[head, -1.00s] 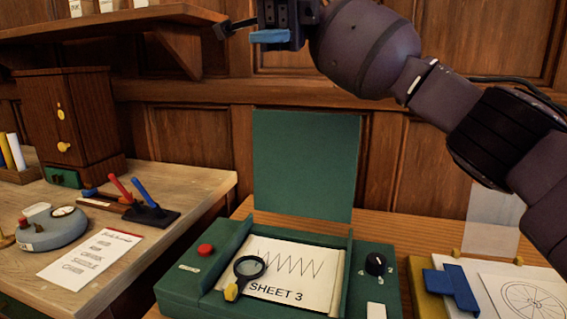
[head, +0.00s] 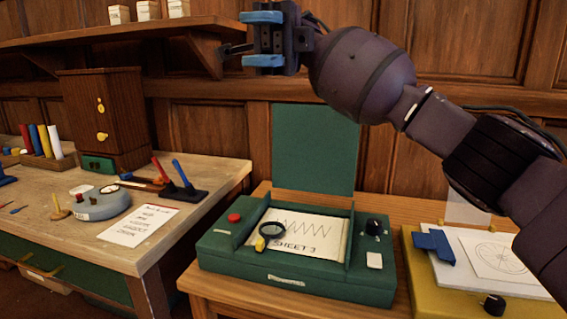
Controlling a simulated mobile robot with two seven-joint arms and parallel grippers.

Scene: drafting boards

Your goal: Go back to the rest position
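My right gripper (head: 262,39) is at the top middle of the head view, in front of the panelled wall. Its two blue fingertips stand apart, one above the other, with nothing between them. It is raised well above the green box (head: 225,259) on the table and is clear of it. My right arm comes in from the right edge and slants up to the left. My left gripper is not in view.
A yellow board (head: 445,280) stands at right, partly behind my arm. A wooden shelf (head: 120,36) ends just left of my gripper. A left desk (head: 95,235) bears several items.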

